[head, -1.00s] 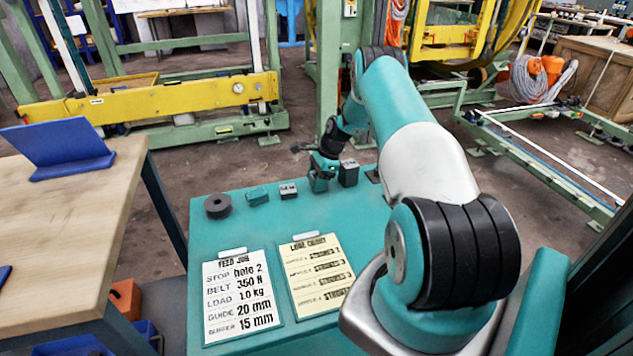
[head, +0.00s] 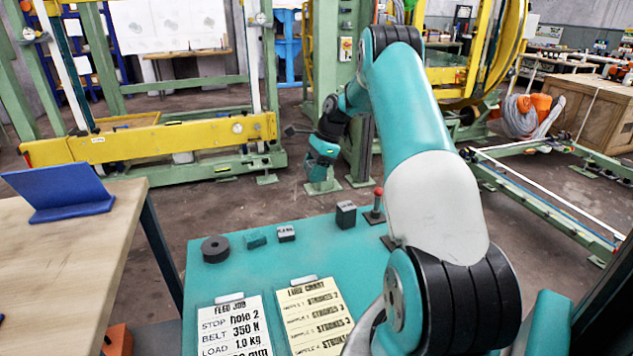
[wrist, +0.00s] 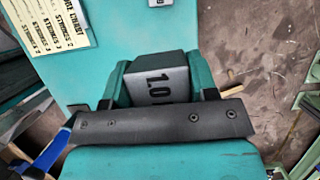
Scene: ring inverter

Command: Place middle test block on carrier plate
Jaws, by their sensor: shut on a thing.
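The middle test block (wrist: 160,77) is a grey block with "1.0" on its face, seen in the wrist view. My gripper (wrist: 157,88) is shut on it, with a teal finger against each side. In the head view my gripper (head: 321,160) is raised beyond the far edge of the teal table (head: 240,280); the held block cannot be made out there. I cannot make out which part is the carrier plate.
Two clipboards, one white (head: 232,328) and one yellow (head: 312,312), lie nearer. A yellow beam (head: 150,140) on a green frame stands behind.

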